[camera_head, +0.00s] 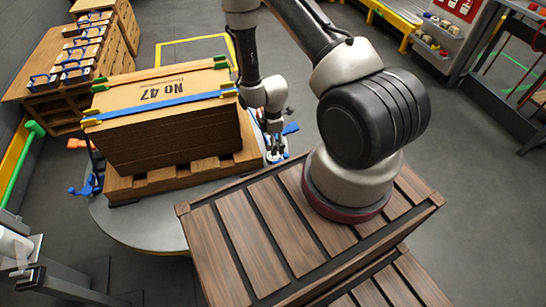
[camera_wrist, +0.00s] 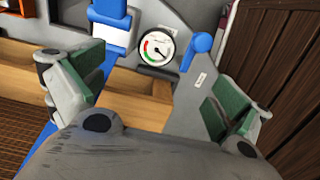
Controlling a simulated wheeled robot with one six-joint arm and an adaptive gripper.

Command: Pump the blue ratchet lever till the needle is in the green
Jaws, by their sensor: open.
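The wrist view shows a round white dial (camera_wrist: 157,46) on a grey panel, with green and red marks on its left side. Its dark needle seems to point to the lower right, away from the green. A blue lever with a round end (camera_wrist: 200,43) stands just right of the dial; a blue part (camera_wrist: 108,14) with a white block is to its left. I cannot tell for certain which is the ratchet lever. My gripper (camera_wrist: 155,88) is open and empty, its green-padded fingers wide apart, apart from both. In the head view my gripper (camera_head: 273,127) points down beside the strapped crate, near blue parts (camera_head: 290,128).
A wooden crate (camera_head: 170,132) marked No 47, with blue and orange straps, sits on a pallet (camera_head: 128,187) over a round grey table (camera_head: 140,227). A bench (camera_head: 50,95) with boxes is at the back left.

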